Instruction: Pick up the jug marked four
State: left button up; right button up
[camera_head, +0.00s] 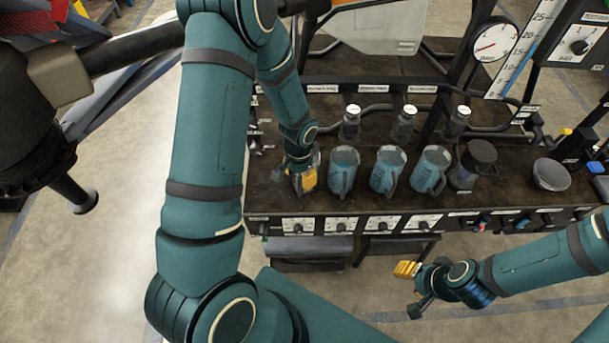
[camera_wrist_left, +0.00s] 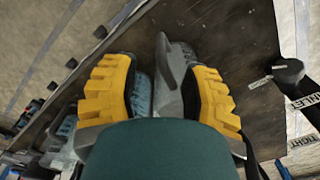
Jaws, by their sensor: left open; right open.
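Several clear jugs with blue contents stand in a row on the dark bench: a left one (camera_head: 343,170), a middle one (camera_head: 388,171) and a right one (camera_head: 430,170). I cannot read a four on any of them. My left gripper (camera_head: 304,179) is at the row's left end, around another jug that it mostly hides. In the left wrist view its yellow fingers (camera_wrist_left: 160,85) are open, with this jug's grey handle (camera_wrist_left: 172,72) and part of its blue body between them. My right gripper (camera_head: 406,270) is open and empty in front of the bench.
Small lidded bottles (camera_head: 404,122) stand behind the jugs. A dark lidded container (camera_head: 478,160) and a grey bowl (camera_head: 551,174) are to the right. Dials (camera_head: 341,226) line the bench front, and a round gauge (camera_head: 495,42) stands at the back right.

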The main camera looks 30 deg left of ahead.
aim_at(299, 196)
pick_arm(q)
jog(key=shift+s+a+f+b, duration=0.1)
jog(key=shift+f+b, duration=0.6)
jog(key=shift+f, duration=2.7)
jog(key=shift+o, duration=0.2)
grip_shut()
